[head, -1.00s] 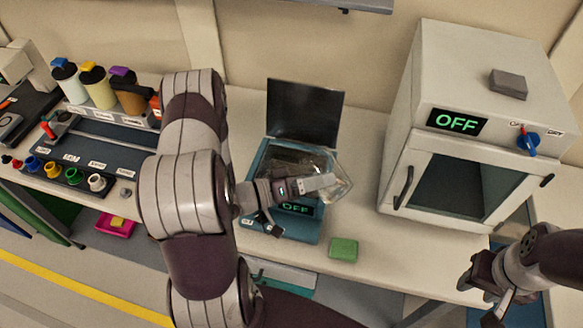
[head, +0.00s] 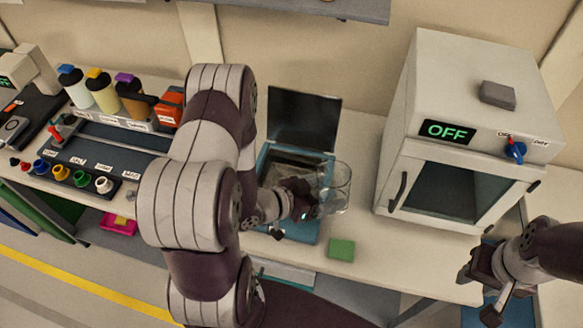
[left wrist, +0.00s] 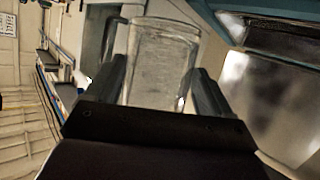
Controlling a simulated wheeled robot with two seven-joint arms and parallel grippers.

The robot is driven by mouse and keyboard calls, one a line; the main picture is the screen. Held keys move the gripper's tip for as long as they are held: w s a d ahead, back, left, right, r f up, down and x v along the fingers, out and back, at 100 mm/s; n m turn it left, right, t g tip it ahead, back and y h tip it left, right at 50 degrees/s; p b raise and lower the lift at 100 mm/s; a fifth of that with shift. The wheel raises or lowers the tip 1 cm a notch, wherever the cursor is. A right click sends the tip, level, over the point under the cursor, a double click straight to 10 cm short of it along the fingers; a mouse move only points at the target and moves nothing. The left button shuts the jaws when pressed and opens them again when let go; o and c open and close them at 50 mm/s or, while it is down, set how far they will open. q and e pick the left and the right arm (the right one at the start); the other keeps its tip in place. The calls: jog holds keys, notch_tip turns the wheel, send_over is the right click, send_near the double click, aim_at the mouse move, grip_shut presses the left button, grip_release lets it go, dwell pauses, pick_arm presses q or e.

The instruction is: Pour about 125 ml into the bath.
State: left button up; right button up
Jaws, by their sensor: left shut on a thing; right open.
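My left gripper (head: 312,197) is shut on a clear glass beaker (head: 340,190), which it holds roughly upright over the right side of the bath. The beaker also shows between the fingers in the left wrist view (left wrist: 160,60); I cannot tell its liquid level. The teal bath (head: 306,230) stands on the bench with its dark lid (head: 303,120) raised at the back. My left arm and gripper hide part of the bath and its front display. The bath's teal edge shows at the upper right in the left wrist view (left wrist: 208,18). My right gripper (head: 474,284) is open and empty at the lower right.
A green block (head: 341,249) lies on the bench in front of the bath. A white oven (head: 455,150) reading OFF stands to the right, with a grey block (head: 497,95) on top. Bottles (head: 103,88) and a rack of coloured caps (head: 62,173) are at the left.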

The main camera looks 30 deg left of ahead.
pick_arm(q)
jog(key=shift+d+f+m+y, duration=0.2)
jog(key=shift+m+y, duration=0.2)
jog(key=shift+m, duration=0.1)
dwell(1.6)
